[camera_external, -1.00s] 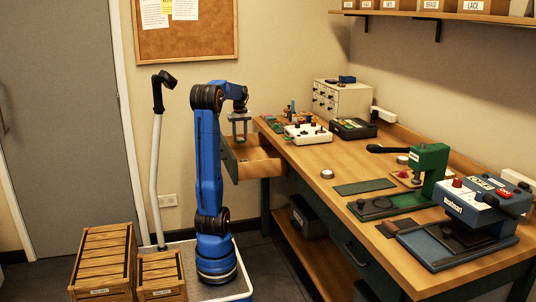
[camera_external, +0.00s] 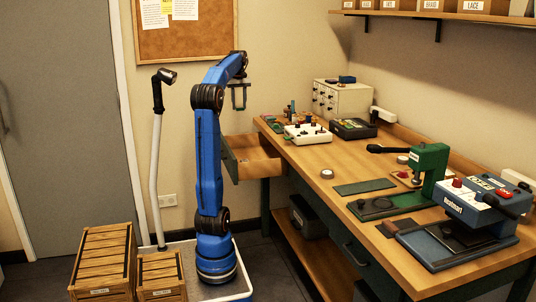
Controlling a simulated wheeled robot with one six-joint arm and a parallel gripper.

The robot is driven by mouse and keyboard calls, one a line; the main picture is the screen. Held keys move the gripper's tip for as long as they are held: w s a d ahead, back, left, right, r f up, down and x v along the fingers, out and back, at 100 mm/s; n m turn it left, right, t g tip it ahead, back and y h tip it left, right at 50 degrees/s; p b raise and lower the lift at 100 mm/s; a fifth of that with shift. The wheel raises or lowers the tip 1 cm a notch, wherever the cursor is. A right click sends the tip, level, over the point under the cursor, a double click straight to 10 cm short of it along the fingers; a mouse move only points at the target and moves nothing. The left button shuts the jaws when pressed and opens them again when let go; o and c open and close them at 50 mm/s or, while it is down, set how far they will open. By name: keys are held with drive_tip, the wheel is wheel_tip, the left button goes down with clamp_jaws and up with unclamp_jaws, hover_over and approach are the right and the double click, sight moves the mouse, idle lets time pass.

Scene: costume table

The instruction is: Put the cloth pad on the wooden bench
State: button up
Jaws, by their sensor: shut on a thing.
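The wooden bench (camera_external: 310,172) runs along the right wall, with tools on its top. My gripper (camera_external: 238,106) is raised above the open drawer at the bench's far left end, left of the bench top. It is shut on a small, dark greenish thing between its fingertips, which I take to be the cloth pad (camera_external: 239,108). The pad is clear of the drawer and the bench; its full shape is too small to tell.
The open drawer (camera_external: 235,170) sticks out below my gripper. A white control box (camera_external: 308,134), a dark case (camera_external: 353,129), a tape roll (camera_external: 327,174), a green mat (camera_external: 364,187) and green and blue presses stand on the bench. Bare wood shows at front middle.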

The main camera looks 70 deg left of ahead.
drive_tip(key=r, duration=0.2)
drive_tip(key=w+r, duration=0.1)
drive_tip(key=r, duration=0.1)
drive_tip(key=shift+d, duration=0.15)
drive_tip(key=w+d+m, duration=0.4)
drive_tip(key=w+d, duration=0.5)
drive_tip(key=w, duration=0.3)
drive_tip(key=w+d+m, duration=0.3)
drive_tip(key=w+d, duration=0.5)
drive_tip(key=w, duration=0.5)
drive_tip(key=w+d+m, duration=0.2)
drive_tip(key=w+d, duration=0.3)
drive_tip(key=d, duration=0.5)
drive_tip(key=w+d+m, duration=0.3)
drive_tip(key=w+d, duration=0.2)
drive_tip(key=d, duration=0.5)
drive_tip(key=m, duration=0.6)
hover_over(360, 171)
drive_tip(key=shift+w+f, duration=0.15)
drive_tip(key=shift+f, duration=7.5)
